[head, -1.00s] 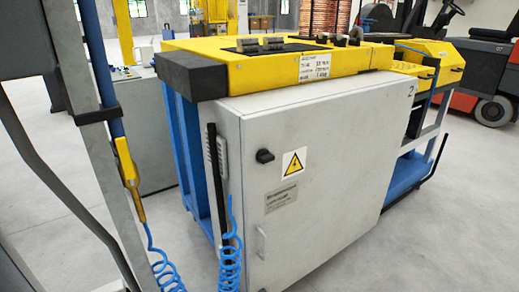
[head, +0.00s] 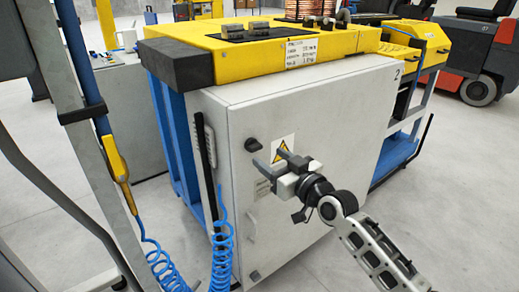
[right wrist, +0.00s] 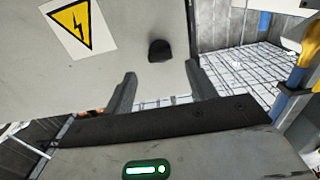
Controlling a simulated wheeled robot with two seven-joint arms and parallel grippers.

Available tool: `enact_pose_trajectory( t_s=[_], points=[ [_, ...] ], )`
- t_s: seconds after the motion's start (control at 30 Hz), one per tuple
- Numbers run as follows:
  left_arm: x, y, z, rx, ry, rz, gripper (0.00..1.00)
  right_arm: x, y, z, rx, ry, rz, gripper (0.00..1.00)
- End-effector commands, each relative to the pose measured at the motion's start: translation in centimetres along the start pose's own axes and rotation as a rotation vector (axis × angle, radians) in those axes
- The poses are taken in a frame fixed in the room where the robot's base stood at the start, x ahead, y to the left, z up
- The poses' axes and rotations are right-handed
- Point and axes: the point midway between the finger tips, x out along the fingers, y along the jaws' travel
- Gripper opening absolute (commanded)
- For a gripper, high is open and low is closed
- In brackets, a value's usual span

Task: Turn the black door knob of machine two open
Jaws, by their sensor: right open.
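The black door knob (head: 253,145) sits on the upper left of the grey cabinet door (head: 330,125) of the machine marked 2. It also shows in the right wrist view (right wrist: 159,50), beyond the fingertips. My right gripper (head: 268,162) is in front of the door, a little right of and below the knob. Its two fingers (right wrist: 160,80) are open and empty, and point toward the door. They are apart from the knob. My left gripper is not in view.
A yellow warning triangle (head: 284,147) is right of the knob, partly behind my right gripper. A door handle (head: 251,225) sits lower down. A blue coiled hose (head: 221,240) hangs left of the door. Grey floor is free at the right.

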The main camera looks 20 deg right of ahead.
Motion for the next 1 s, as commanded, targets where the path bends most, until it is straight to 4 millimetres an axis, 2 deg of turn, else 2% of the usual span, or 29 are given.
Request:
enact_pose_trajectory(
  t_s=[0.1, 0.3, 0.7, 0.73, 0.87, 0.9, 1.0],
  points=[
    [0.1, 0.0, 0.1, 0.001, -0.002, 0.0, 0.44, 2.4, 0.0, -0.1, 0.001, 0.002, 0.0, 0.56],
    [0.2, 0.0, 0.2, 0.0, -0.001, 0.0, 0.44, 4.8, -0.1, 0.0, 0.001, 0.0, -0.001, 0.56],
    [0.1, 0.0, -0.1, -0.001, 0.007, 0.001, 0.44, 5.6, 0.0, 0.0, 0.0, -0.001, 0.0, 0.56],
    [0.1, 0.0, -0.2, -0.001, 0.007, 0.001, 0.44, 5.6, 0.0, 0.0, 0.0, -0.001, 0.0, 0.51],
    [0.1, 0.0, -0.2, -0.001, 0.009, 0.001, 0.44, 5.5, 0.0, 0.1, 0.0, -0.001, 0.0, 0.15],
    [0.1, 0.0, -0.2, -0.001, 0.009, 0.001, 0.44, 5.5, 0.0, 0.1, 0.0, -0.001, 0.0, 0.12],
    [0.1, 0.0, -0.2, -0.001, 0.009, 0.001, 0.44, 5.5, 0.0, 0.1, 0.001, -0.001, 0.0, 0.12]
  ],
)
